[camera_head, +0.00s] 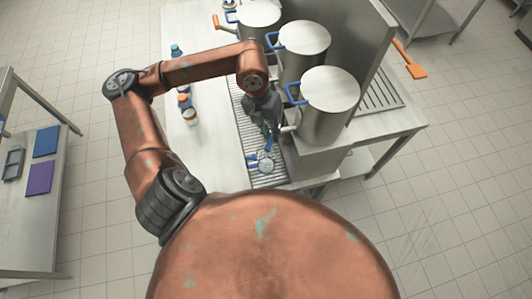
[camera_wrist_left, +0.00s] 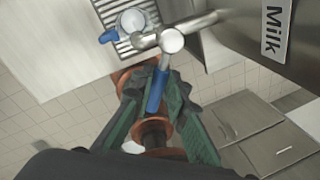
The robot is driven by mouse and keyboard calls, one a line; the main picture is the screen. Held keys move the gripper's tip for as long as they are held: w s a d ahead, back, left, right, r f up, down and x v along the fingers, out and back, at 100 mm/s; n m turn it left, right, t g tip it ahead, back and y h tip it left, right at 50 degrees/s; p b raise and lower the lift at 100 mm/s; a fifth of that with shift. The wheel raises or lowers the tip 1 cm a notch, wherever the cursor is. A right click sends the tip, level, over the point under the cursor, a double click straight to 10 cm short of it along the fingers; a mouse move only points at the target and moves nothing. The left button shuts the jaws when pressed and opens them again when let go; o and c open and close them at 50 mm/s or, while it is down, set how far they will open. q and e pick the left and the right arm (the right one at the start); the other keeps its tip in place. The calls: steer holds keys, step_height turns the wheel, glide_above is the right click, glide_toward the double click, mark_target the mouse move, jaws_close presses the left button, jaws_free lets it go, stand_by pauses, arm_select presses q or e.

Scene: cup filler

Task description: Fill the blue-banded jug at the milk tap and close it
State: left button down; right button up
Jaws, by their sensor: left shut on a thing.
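The jug (camera_head: 265,165) stands on the drip grate at the near end of the counter. Its blue handle points left, and it also shows in the left wrist view (camera_wrist_left: 132,20) with a pale round top. I cannot tell how full it is. The milk tap (camera_wrist_left: 172,41) comes out of the tank marked "Milk" (camera_wrist_left: 272,28); its spout reaches toward the jug's rim. The tap's blue lever (camera_wrist_left: 156,92) lies between the fingers of my left gripper (camera_wrist_left: 158,100), which is shut on it. In the head view my left gripper (camera_head: 265,118) is beside the tap. My right gripper is not in view.
Several steel tanks with blue handles, such as the nearest one (camera_head: 330,92), stand in a row on the right. Small bottles (camera_head: 188,110) stand on the counter (camera_head: 215,140) to the left. A side table (camera_head: 35,220) at far left holds blue and purple boards.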

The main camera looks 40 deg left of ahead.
arm_select(q)
steer(key=shift+w, duration=0.1)
steer(key=m+b, duration=0.1)
steer(key=a+m+b, duration=0.1)
steer(key=m, duration=0.1)
steer(key=shift+a+g, duration=0.15)
steer(key=shift+g, duration=0.15)
steer(key=shift+r, duration=0.1)
stand_by(0.5)
stand_by(6.7)
